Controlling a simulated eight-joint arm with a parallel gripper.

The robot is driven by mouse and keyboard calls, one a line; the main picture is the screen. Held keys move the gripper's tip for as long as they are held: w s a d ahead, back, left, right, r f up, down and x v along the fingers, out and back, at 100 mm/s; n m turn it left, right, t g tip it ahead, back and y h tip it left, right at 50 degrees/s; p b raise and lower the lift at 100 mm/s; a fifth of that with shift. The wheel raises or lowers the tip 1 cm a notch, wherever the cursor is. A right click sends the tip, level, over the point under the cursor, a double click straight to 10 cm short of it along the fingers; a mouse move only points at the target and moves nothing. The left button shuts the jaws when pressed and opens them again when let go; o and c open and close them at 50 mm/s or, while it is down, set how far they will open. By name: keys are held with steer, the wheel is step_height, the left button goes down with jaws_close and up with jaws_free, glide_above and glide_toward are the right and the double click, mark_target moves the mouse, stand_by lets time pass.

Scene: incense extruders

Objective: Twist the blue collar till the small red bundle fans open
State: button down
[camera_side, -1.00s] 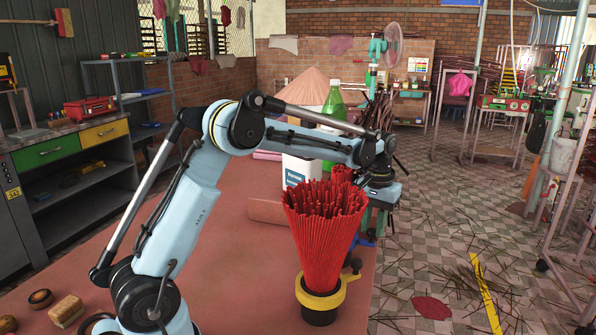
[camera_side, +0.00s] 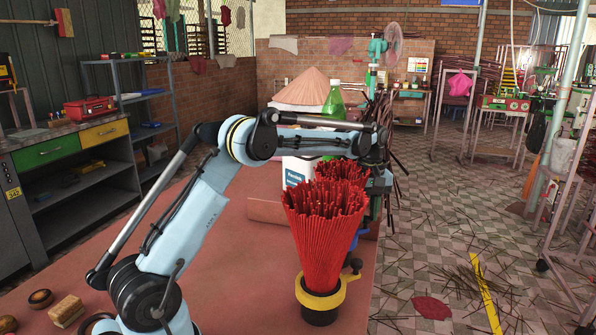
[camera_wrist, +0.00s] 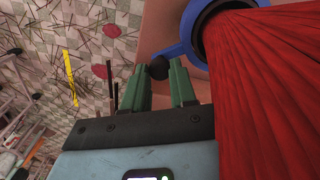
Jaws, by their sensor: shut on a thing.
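The smaller red bundle (camera_side: 342,180) stands behind the large red bundle in the side view, its top spread wide. In the wrist view its red sticks (camera_wrist: 265,80) splay outward from the blue collar (camera_wrist: 188,42). The collar sits around the bundle's foot and has a short arm ending in a black knob (camera_wrist: 158,68). My gripper (camera_wrist: 161,70) has its green fingers on either side of this knob and is shut on it. In the side view the collar is mostly hidden behind the large bundle.
The large red bundle (camera_side: 322,230) stands in front in a yellow collar (camera_side: 343,298) with its own black knob. A white tub (camera_side: 296,172) and a green bottle (camera_side: 335,103) stand behind. The table's right edge is close; sticks litter the floor beyond.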

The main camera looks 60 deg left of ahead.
mark_target(366, 217)
steer(key=shift+a, duration=0.2)
stand_by(0.4)
steer(key=c, duration=0.9)
jaws_free()
step_height(366, 217, up, 12)
steer(key=shift+f, duration=6)
